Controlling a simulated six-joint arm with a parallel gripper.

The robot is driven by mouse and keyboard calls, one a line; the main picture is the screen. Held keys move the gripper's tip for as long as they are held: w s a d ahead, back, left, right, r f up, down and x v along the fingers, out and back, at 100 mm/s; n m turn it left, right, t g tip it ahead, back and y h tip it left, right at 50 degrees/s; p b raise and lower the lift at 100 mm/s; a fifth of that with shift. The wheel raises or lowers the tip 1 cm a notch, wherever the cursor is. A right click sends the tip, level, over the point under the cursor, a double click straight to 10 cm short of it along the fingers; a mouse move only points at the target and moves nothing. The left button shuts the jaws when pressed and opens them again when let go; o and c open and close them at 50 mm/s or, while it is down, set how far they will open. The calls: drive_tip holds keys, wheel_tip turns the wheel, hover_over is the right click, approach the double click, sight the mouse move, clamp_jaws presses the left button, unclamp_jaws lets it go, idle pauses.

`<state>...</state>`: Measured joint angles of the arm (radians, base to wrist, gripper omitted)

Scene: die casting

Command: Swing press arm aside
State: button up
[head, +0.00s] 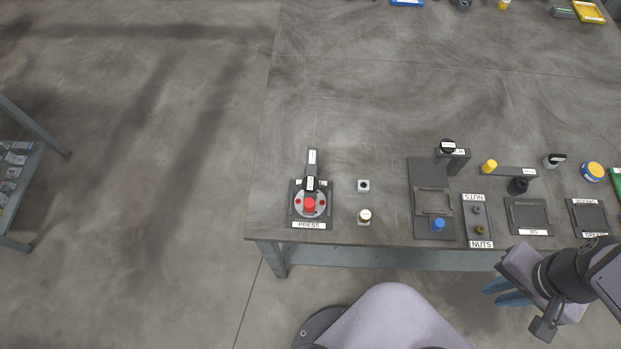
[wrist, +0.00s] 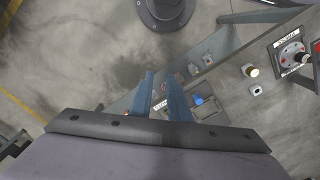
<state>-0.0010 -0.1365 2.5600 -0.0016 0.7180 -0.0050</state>
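The press (head: 297,212) stands near the front left corner of the table, with a round grey top, a red knob and a "PRESS" label in front. Its dark press arm (head: 312,164) carries white labels and runs from behind the press to over the back of its round top. The press also shows at the right edge of the wrist view (wrist: 284,62), where its arm is partly cut off. My gripper (head: 498,291) is far to the right of the press, off the table's front edge. Its blue fingers (wrist: 161,82) are apart with nothing between them.
Two small square blocks (head: 363,186) stand right of the press, the front one with a rounded top. Farther right are a dark fixture (head: 424,172) with a blue knob, a nuts tray (head: 477,212) and a jig frame (head: 527,229). The table behind the press is clear.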

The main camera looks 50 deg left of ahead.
drive_tip(key=o, duration=0.5)
drive_tip(key=shift+a+f, duration=0.1)
drive_tip(key=shift+a, duration=0.1)
drive_tip(key=shift+c, duration=0.2)
drive_tip(key=n+b, duration=1)
drive_tip(key=n, duration=0.4)
hover_over(309, 202)
drive_tip(key=shift+y, duration=0.4)
drive_tip(key=f, duration=0.5)
drive_tip(key=shift+a+f, duration=0.2)
drive_tip(key=shift+a, duration=0.1)
drive_tip(key=r, duration=0.1)
drive_tip(key=m, duration=0.1)
drive_tip(key=r+m, duration=0.1)
drive_tip(key=shift+d+r+h, duration=0.25)
drive_tip(key=shift+r+h, duration=0.05)
drive_tip(key=shift+h, duration=0.1)
drive_tip(key=shift+d+m, duration=0.1)
drive_tip(key=shift+m, duration=0.3)
drive_tip(key=shift+f+p, duration=0.95)
drive_tip(key=shift+f, duration=2.75)
